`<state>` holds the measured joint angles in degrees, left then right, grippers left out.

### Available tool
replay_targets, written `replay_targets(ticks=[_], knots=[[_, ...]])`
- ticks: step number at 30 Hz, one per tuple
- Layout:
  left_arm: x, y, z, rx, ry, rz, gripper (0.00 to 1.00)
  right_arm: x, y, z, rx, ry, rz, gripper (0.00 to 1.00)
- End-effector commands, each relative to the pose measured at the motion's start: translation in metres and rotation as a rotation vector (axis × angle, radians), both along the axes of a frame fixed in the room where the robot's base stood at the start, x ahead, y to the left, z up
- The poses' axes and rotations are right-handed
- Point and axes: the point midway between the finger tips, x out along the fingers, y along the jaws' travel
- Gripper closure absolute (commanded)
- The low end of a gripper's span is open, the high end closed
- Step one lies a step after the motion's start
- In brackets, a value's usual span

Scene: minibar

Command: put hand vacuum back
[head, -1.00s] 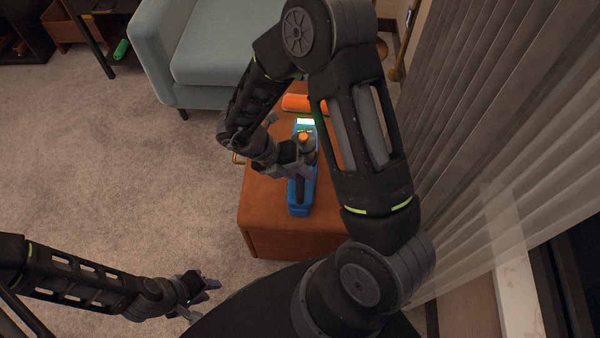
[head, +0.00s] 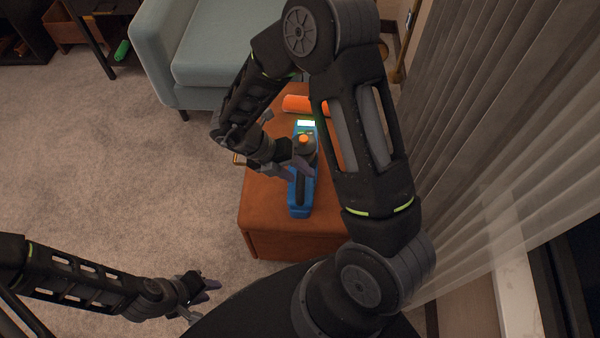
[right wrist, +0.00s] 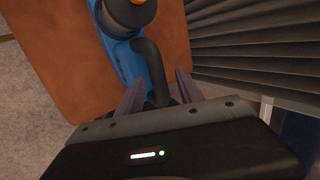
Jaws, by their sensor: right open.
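The hand vacuum (head: 300,195) is blue with a black handle, a dark round part with an orange tip, and a lit panel at its far end. My right gripper (head: 298,172) is at the vacuum's middle. In the right wrist view, the vacuum (right wrist: 122,60) lies ahead and the fingers of my right gripper (right wrist: 160,90) stand apart, one on each side of the black handle, not closed on it. My left gripper (head: 205,291) is low at the left, over the carpet, away from the vacuum; its finger gap is unclear.
An orange cylinder (head: 297,103) lies at the far end of the ottoman, partly behind my right arm. A pale blue armchair (head: 215,50) stands behind. Grey curtains (head: 480,110) hang close on the right. The carpet (head: 110,160) at left is clear.

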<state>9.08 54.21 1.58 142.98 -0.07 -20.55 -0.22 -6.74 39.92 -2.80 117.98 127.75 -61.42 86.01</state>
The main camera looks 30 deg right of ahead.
Motion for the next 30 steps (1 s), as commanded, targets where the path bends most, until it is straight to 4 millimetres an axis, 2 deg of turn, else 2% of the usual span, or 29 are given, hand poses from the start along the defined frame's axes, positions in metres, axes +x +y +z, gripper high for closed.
replay_targets(ticks=[9, 15, 30], knots=[[0.000, 0.000, 0.014, 0.000, 0.000, 0.000, 0.68, 0.018, 0.032, 0.057, 0.002, -0.004, 0.001, 0.57], [0.000, 0.000, 0.018, 0.000, 0.000, 0.000, 0.68, 0.025, 0.045, 0.080, 0.001, -0.002, 0.000, 0.57], [0.000, 0.000, 0.018, 0.000, 0.000, 0.000, 0.68, 0.026, 0.049, 0.084, 0.001, -0.001, 0.000, 0.57]])
